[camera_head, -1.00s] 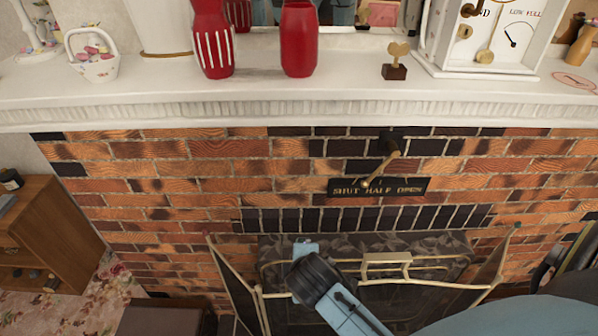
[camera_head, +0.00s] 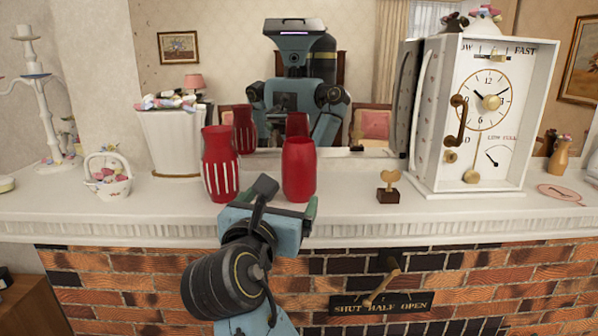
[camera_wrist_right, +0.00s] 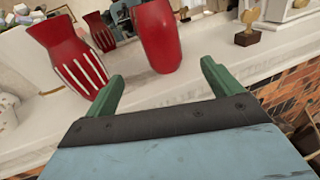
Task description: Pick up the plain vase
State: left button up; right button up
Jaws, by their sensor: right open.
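The plain vase (camera_head: 299,170) is solid red and stands upright on the white mantel. In the right wrist view the plain vase (camera_wrist_right: 157,36) stands beyond the fingers, a little above the gap between them. A red vase with white stripes (camera_head: 219,165) stands to its left; it also shows in the right wrist view (camera_wrist_right: 66,55). My right gripper (camera_head: 285,206) is at the mantel's front edge, just in front of the plain vase. Its green fingers (camera_wrist_right: 161,85) are apart with nothing between them. My left gripper is not in view, apart from any dim reflection.
The mantel (camera_head: 345,212) is clear between the plain vase and a small gold-and-brown ornament (camera_head: 388,187). A white clock (camera_head: 485,120) stands at right. A white planter (camera_head: 174,142) and a basket (camera_head: 107,176) stand at left. A mirror (camera_head: 378,75) backs the mantel and reflects the vases and me.

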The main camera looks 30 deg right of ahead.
aim_at(294, 176)
jog(key=x, duration=0.5)
jog(key=r+x, duration=0.1)
jog(key=x, duration=0.1)
jog(key=shift+w+d, duration=0.25)
jog(key=shift+d, duration=0.1)
jog(key=shift+f+p+x, duration=0.2)
jog(key=shift+p+x, duration=0.2)
jog(key=shift+x, duration=2.35)
jog(key=shift+s, duration=0.1)
jog(key=c, duration=1.2)
jog(key=shift+c, duration=0.5)
jog(key=shift+r, duration=0.1)
